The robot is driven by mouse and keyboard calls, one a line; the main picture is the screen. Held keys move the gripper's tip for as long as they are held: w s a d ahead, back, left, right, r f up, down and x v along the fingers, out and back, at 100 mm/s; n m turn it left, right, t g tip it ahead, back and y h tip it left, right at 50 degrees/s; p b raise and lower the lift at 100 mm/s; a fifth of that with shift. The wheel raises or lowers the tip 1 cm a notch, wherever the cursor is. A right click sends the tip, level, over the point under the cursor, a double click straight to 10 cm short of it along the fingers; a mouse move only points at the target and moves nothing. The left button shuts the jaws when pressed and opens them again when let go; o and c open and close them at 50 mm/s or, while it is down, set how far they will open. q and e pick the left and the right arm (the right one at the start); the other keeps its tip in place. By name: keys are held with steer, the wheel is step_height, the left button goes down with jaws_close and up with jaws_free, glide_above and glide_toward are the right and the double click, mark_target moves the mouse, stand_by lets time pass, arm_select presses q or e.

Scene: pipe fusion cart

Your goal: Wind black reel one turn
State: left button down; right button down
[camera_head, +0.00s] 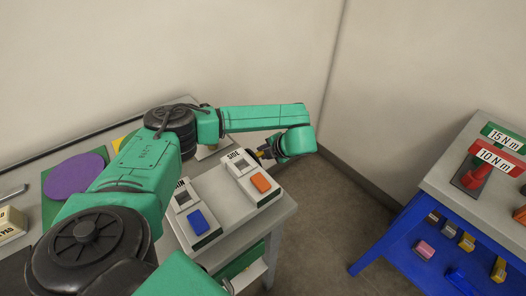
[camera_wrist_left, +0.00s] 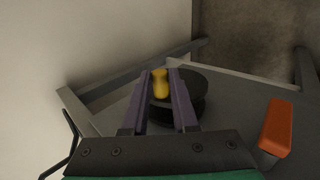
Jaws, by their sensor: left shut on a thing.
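The black reel (camera_wrist_left: 190,88) shows in the left wrist view as a dark round disc with a yellow knob (camera_wrist_left: 160,84) standing on it. My left gripper (camera_wrist_left: 161,78) is shut on the yellow knob, with one finger on each side of it. In the head view my left arm reaches across the grey table, and the left gripper (camera_head: 265,152) is at the table's far right corner. There the reel is mostly hidden behind the gripper and wrist. My right gripper is not in view.
Two switch boxes, one with an orange button (camera_head: 261,183) and one with a blue button (camera_head: 198,222), stand close to the left gripper. A purple disc (camera_head: 74,176) lies at the left. A blue-framed table (camera_head: 440,180) stands at the right, past open floor. A wall rises behind.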

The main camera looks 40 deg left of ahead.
arm_select(q)
steer(key=shift+d, duration=0.1)
stand_by(0.3)
steer(key=c, duration=0.7)
jaws_free()
steer(key=v, duration=1.4)
steer(key=shift+d, duration=0.4)
